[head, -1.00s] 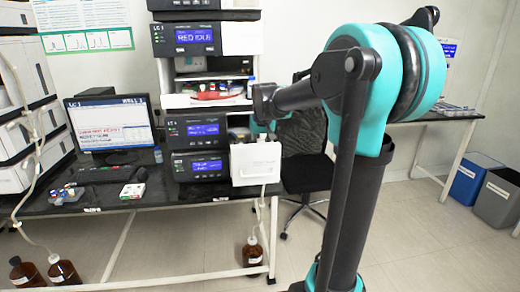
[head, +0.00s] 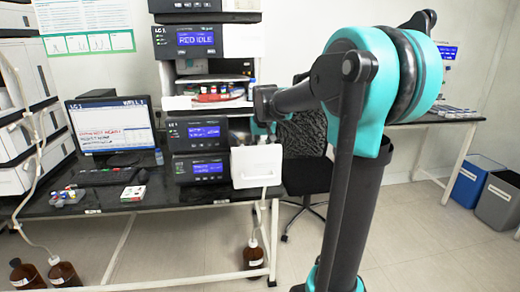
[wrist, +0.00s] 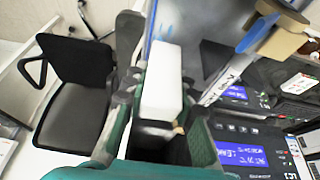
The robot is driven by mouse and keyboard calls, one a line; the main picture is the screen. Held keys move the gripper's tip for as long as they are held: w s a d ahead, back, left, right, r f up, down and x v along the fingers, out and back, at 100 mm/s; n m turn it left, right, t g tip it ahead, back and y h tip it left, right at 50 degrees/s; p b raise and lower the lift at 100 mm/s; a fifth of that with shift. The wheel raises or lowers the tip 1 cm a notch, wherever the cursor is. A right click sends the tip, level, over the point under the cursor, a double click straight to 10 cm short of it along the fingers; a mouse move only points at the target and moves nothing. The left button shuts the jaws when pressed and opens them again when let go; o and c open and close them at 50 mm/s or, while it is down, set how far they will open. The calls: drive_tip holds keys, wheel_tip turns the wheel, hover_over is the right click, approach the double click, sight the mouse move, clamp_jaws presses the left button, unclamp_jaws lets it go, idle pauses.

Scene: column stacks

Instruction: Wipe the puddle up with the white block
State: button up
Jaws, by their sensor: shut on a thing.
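The white block (wrist: 162,82) stands out in the wrist view, between the dark green-sided fingers of my gripper (wrist: 160,100). My gripper is shut on it, and the block's far end sticks out past the fingers. In the head view only a small teal part of my gripper (head: 262,127) shows, beyond my forearm, above a white box at the bench's right end. The block cannot be told apart there. I cannot make out the puddle in either view.
The white box (head: 256,166) stands right of two stacked instruments (head: 197,150) with lit displays. A monitor (head: 108,126), keyboard (head: 105,176) and small boxes occupy the black bench (head: 150,198). A black chair (head: 306,172) stands right of the bench. Brown bottles (head: 63,273) are on the floor.

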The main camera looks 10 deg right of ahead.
drive_tip(key=shift+s+f, duration=0.2)
drive_tip(key=shift+s, duration=0.4)
drive_tip(key=shift+s+f, duration=0.2)
drive_tip(key=shift+s, duration=0.35)
drive_tip(key=shift+w+r, duration=0.25)
drive_tip(key=shift+w, duration=0.45)
drive_tip(key=shift+w, duration=0.1)
drive_tip(key=shift+w+r, duration=0.2)
drive_tip(key=shift+w, duration=1.05)
drive_tip(key=shift+s+f, duration=0.1)
drive_tip(key=shift+s, duration=1.25)
drive_tip(key=shift+s+f, duration=0.35)
drive_tip(key=shift+s, duration=0.35)
drive_tip(key=shift+w, duration=0.15)
drive_tip(key=shift+w+r, duration=0.3)
drive_tip(key=shift+w, duration=0.3)
